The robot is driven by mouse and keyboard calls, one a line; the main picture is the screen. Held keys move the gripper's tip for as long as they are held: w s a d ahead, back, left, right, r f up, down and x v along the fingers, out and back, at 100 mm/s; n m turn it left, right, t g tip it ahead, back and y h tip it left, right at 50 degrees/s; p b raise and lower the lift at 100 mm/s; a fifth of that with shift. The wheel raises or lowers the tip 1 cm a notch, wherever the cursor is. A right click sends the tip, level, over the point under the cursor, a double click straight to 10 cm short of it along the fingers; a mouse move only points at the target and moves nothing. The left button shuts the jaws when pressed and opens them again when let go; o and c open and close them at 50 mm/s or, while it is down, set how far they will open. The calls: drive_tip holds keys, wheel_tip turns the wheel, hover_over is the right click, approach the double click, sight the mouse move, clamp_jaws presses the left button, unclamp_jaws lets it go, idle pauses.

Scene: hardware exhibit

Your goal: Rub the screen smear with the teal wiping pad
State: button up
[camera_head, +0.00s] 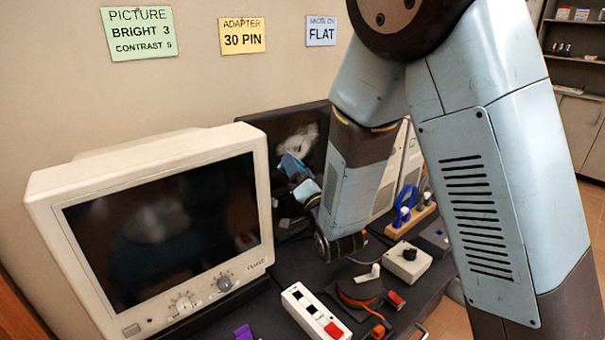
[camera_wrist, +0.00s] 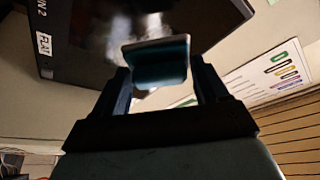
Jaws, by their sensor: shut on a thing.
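The dark flat screen (camera_head: 262,122) stands behind the cream monitor. A whitish cloudy smear (camera_head: 306,137) is on it. The screen (camera_wrist: 90,42) and smear (camera_wrist: 122,32) also show in the wrist view. My gripper (camera_head: 298,178) is in front of the screen, partly hidden by my arm. In the wrist view my gripper (camera_wrist: 160,76) is shut on the teal wiping pad (camera_wrist: 158,72), held between its two fingers. The pad (camera_head: 292,166) is just below the smear in the head view and overlaps its lower part in the wrist view. I cannot tell whether it touches the screen.
A cream monitor (camera_head: 145,158) stands at the left. On the dark bench are a white power strip (camera_head: 302,304), a dark reel with an orange cord (camera_head: 360,289), a pale knob box (camera_head: 408,262) and a blue cable loop (camera_head: 404,207). Wall notes (camera_head: 138,33) hang above.

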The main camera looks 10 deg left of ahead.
sight(311, 137)
drive_tip(key=shift+w+a, duration=1.4)
drive_tip(key=shift+a, duration=0.1)
drive_tip(key=shift+w+a, duration=0.65)
drive_tip(key=shift+a, duration=0.1)
idle(0.3)
drive_tip(key=shift+w+d, duration=1.25)
drive_tip(key=shift+w, duration=0.25)
drive_tip(key=shift+w+d, duration=1.2)
drive_tip(key=shift+w, duration=0.25)
drive_tip(key=shift+w+d+r, duration=0.1)
drive_tip(key=shift+w+d, duration=1.15)
drive_tip(key=shift+w, duration=0.2)
drive_tip(key=shift+w+d, duration=1.2)
drive_tip(key=shift+w, duration=0.25)
drive_tip(key=shift+r, duration=0.9)
drive_tip(key=shift+s+a, duration=1.45)
drive_tip(key=shift+s, duration=0.1)
